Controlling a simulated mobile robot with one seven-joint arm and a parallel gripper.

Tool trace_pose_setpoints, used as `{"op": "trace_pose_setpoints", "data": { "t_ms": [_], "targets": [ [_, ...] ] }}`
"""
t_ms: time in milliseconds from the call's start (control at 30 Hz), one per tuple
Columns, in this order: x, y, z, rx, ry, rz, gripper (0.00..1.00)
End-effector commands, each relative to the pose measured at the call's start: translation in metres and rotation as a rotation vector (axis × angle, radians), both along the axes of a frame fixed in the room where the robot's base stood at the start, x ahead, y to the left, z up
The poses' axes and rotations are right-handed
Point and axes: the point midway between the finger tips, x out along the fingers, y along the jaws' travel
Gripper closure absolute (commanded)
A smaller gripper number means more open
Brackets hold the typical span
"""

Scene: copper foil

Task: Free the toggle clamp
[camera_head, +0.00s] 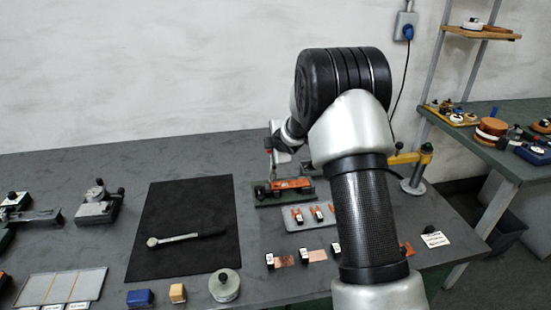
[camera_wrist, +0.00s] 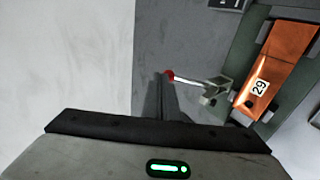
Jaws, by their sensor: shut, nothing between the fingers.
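The toggle clamp (camera_wrist: 215,90) shows in the wrist view, a grey metal bracket beside an orange copper piece (camera_wrist: 284,50) labelled 29. Its silver lever (camera_wrist: 189,80) points left and ends in a red tip (camera_wrist: 170,75). The clamp sits on a dark green base (camera_wrist: 242,58), which also shows in the head view (camera_head: 272,200). My gripper (camera_wrist: 165,86) is shut and empty, with its dark fingers right by the red tip; I cannot tell whether they touch it. In the head view my arm partly blocks the area right of the fixture.
A yellow arm on a post (camera_head: 417,170) stands to the right. A black mat (camera_head: 190,255) with a ratchet (camera_head: 185,238) lies left. Bare bench (camera_head: 110,160) is at the back left.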

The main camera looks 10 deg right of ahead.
Motion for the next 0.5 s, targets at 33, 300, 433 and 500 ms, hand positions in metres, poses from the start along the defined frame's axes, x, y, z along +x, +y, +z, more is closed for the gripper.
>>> {"op": "trace_pose_setpoints", "data": {
  "t_ms": [33, 300, 433, 500],
  "targets": [
    [0.000, 0.000, 0.002, 0.000, 0.000, 0.000, 1.00],
    [0.000, 0.000, 0.014, -0.001, 0.000, 0.000, 1.00],
    [0.000, 0.000, 0.017, -0.001, 0.000, -0.001, 1.00],
    [0.000, 0.000, 0.016, -0.001, 0.000, -0.001, 1.00]
  ]
}}
